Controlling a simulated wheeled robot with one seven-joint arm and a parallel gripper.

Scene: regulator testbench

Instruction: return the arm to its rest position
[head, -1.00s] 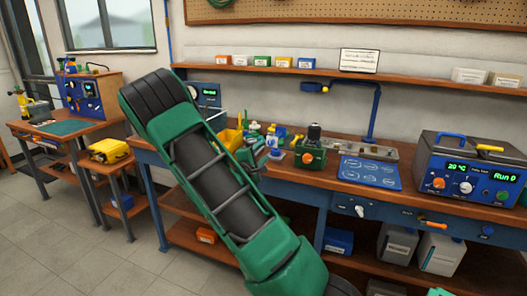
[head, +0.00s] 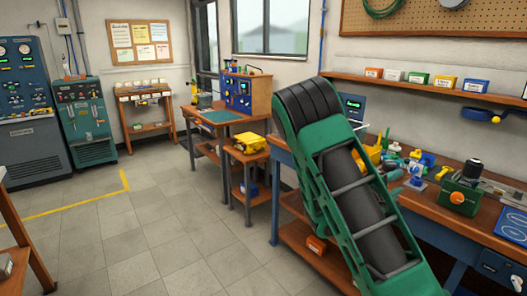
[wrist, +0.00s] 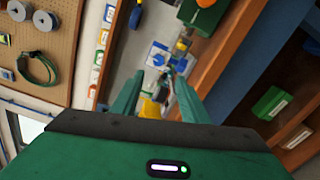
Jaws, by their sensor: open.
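My green and black arm (head: 352,190) rises across the right half of the head view, in front of the long workbench (head: 445,215). In the wrist view my gripper (wrist: 158,80) has its two green fingers apart, with nothing held between them. Beyond the fingers, bench items such as a blue and white fixture (wrist: 160,55) and a yellow piece (wrist: 150,108) show, apart from the fingers as far as I can tell. In the head view the arm hides part of the bench, and I cannot make out the gripper clearly.
A green box with a black knob (head: 460,190) stands on the bench. A shelf with small coloured boxes (head: 418,79) is above. A side table (head: 222,122) and a stand with a yellow case (head: 250,143) are left of the arm. The tiled floor (head: 130,225) is open.

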